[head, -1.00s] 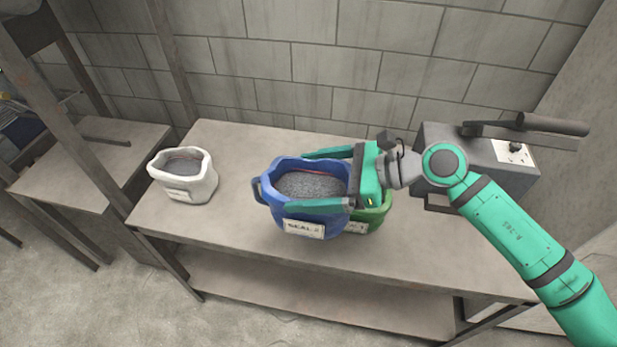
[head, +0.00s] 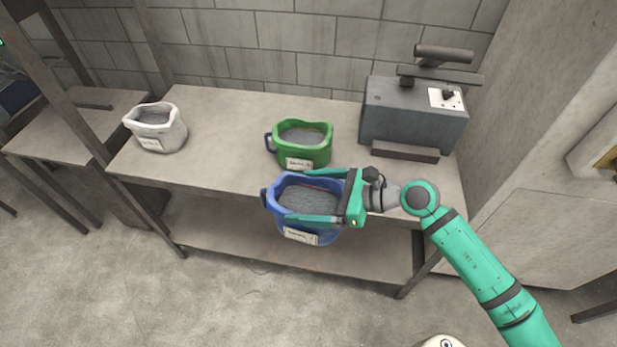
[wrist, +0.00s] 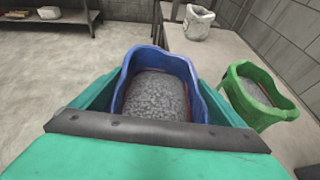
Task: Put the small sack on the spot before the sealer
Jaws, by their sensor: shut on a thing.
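My gripper (head: 325,196) is shut on a blue sack (head: 299,232), one finger on each side. The sack is upright, open-topped and full of grey grains, with a white label. It hangs at the table's front edge, and it fills the middle of the wrist view (wrist: 127,72). A green sack (head: 302,152) stands on the table behind it, in front and left of the grey sealer (head: 412,127). A white sack (head: 161,130) stands at the table's left end. A dark bar (head: 404,153) lies along the sealer's front. I cannot tell surely which sack is the small one.
The table top (head: 225,135) is bare between the white and green sacks. A lower shelf (head: 215,225) runs under it. A grey block wall (head: 260,50) is behind and a pale panel (head: 540,150) stands right of the sealer. Another table (head: 75,125) is at the left.

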